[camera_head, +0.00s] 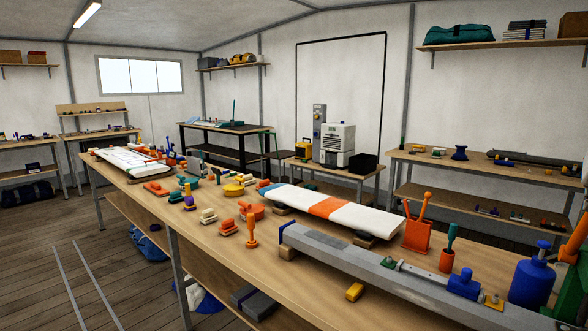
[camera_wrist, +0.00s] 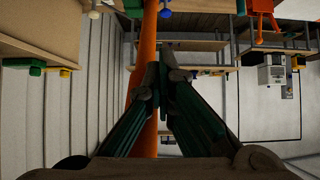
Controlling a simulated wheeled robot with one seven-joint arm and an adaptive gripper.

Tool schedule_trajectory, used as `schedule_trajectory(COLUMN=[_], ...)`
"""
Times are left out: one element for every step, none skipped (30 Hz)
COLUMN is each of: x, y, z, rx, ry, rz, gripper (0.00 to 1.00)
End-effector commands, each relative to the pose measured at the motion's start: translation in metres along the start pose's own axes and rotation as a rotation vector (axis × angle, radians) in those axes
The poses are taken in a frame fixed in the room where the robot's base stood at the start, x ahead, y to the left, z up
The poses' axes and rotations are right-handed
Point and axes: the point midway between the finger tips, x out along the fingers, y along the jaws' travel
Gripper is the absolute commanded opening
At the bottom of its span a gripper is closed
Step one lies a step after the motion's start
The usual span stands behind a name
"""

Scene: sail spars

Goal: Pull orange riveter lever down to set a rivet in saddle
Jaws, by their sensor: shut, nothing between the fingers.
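In the wrist view my gripper (camera_wrist: 164,72) is shut and empty, its dark green fingers meeting at the tips. A long orange bar (camera_wrist: 148,40), which looks like the riveter lever, runs from top to bottom there. It passes beside and behind the left finger, which hides part of it; I cannot tell whether they touch. In the head view an orange bar (camera_head: 572,250) slants along the right edge, cut off by the frame. A long grey spar (camera_head: 400,282) lies along the bench front, with a blue fitting (camera_head: 463,284) on it. I cannot make out the saddle or rivet.
The wooden bench (camera_head: 200,238) carries a white-and-orange wing panel (camera_head: 345,212), a blue bottle (camera_head: 532,281), an orange tool holder (camera_head: 417,236) and several small coloured tools. Another bench (camera_head: 480,170) stands by the back wall. The floor at left is mostly clear.

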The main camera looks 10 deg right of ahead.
Motion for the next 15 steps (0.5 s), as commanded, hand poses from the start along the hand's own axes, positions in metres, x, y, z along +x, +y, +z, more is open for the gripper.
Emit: schedule_trajectory(x=[0.002, 0.003, 0.005, 0.006, 0.008, 0.010, 0.011, 0.012, 0.014, 0.015, 0.015, 0.016, 0.017, 0.018, 0.018], y=[0.000, 0.000, 0.000, 0.000, -0.001, -0.001, -0.001, -0.001, -0.001, -0.002, -0.002, -0.002, -0.002, -0.002, -0.002], z=[-0.007, -0.011, -0.015, -0.019, -0.023, -0.027, -0.031, -0.034, -0.037, -0.039, -0.041, -0.043, -0.043, -0.044, -0.044], rx=[-0.001, -0.001, -0.001, -0.001, -0.001, -0.002, -0.002, -0.002, -0.002, -0.002, -0.001, -0.001, -0.001, -0.001, -0.001], ry=[0.000, 0.001, 0.000, 0.000, 0.001, -0.001, 0.000, 0.000, 0.000, 0.000, 0.001, 0.001, 0.001, 0.001, 0.001], rz=[-0.001, -0.001, -0.001, -0.001, -0.001, -0.001, -0.002, -0.002, -0.002, -0.002, -0.003, -0.003, -0.003, -0.003, -0.003], gripper=[0.00, 0.00, 0.00, 0.00, 0.00, 0.00, 0.00, 0.00, 0.00, 0.00, 0.00, 0.00, 0.00, 0.00, 0.00])
